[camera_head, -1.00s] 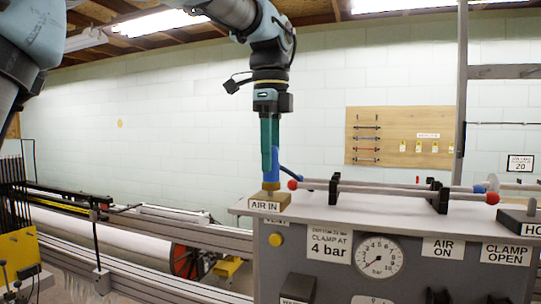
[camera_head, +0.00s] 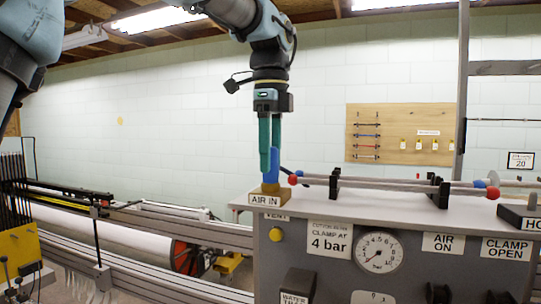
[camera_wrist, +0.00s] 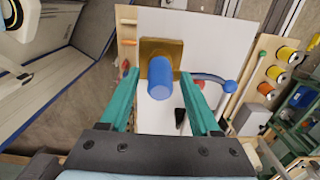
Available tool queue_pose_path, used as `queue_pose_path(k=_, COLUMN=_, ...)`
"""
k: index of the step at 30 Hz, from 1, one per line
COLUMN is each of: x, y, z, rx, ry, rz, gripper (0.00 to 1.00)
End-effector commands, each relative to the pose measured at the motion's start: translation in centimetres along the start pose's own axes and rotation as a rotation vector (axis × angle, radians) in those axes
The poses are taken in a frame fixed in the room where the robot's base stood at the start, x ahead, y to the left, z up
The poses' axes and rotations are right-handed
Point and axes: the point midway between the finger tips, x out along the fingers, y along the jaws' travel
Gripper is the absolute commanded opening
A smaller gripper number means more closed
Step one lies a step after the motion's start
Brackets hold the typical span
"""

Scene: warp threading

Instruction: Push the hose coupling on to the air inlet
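The blue hose coupling (camera_head: 274,165) stands upright on the brass air inlet block (camera_head: 270,188) behind the "AIR IN" label. In the wrist view the coupling (camera_wrist: 160,80) sits over the brass block (camera_wrist: 174,47), and its blue hose (camera_wrist: 212,79) runs off to the right. My gripper (camera_head: 270,150) is above and around the coupling, pointing down. In the wrist view its teal fingers (camera_wrist: 160,76) are spread, one each side of the coupling, with gaps on both sides. The joint between coupling and inlet is hidden in the wrist view.
The grey bench top (camera_head: 400,203) carries a rod frame (camera_head: 385,184) with red and blue ends to the right. A pressure gauge (camera_head: 379,253) is on the front panel. A tool board (camera_head: 404,136) hangs on the wall behind. The space above the bench is free.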

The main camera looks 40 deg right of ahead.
Motion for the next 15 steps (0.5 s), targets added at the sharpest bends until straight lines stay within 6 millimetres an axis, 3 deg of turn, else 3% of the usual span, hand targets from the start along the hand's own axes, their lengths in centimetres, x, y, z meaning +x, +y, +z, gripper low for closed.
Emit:
queue_pose_path(k=3, x=0.0, y=0.0, z=0.0, rx=0.000, ry=0.000, rz=0.000, gripper=0.76)
queue_pose_path(k=11, x=-0.1, y=0.0, z=0.0, rx=0.000, ry=0.000, rz=0.000, gripper=0.76)
queue_pose_path(k=15, x=-1.3, y=-0.1, z=0.0, rx=0.000, ry=0.000, rz=-0.002, gripper=0.76)
